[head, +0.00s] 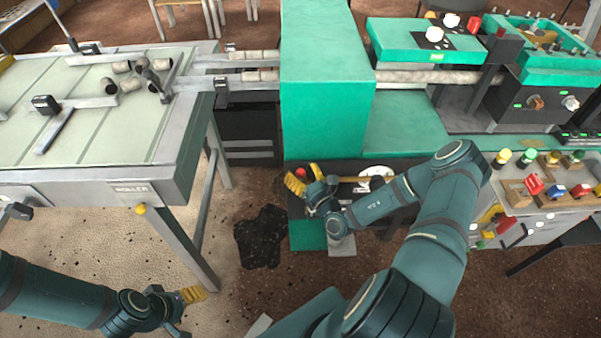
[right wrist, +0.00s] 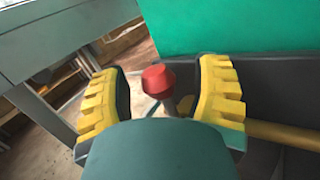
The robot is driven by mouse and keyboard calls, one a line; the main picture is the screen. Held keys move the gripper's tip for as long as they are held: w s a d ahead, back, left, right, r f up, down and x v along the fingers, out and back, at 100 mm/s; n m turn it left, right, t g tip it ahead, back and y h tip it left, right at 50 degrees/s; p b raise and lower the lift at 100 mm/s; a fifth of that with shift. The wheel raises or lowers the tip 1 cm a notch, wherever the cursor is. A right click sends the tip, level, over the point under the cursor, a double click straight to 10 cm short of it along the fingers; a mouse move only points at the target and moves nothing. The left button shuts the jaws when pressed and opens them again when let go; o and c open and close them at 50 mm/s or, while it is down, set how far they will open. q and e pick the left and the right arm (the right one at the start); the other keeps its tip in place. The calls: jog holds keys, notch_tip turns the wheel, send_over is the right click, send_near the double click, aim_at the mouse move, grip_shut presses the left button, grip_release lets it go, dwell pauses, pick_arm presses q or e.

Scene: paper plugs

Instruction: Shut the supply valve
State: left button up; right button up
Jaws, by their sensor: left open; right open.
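In the right wrist view, a red knob (right wrist: 158,81) on a short metal stem, apparently the valve's handle, stands between the two yellow fingers of my right gripper (right wrist: 165,95). The fingers are apart, with a gap to the knob on both sides. A brass-coloured pipe (right wrist: 285,136) runs off to the right of it. My left gripper (head: 186,296) is open and empty, low over the floor at bottom left.
The green machine (head: 325,90) rises just behind my right gripper. A roller table (head: 60,155) with several paper plugs stands at left. A control panel (head: 550,195) with coloured buttons is at right. A dark stain (head: 262,238) lies on the floor between table and machine.

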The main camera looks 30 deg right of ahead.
jog(key=s+f, duration=0.1)
jog(key=s, duration=1.1)
jog(key=shift+f, duration=0.2)
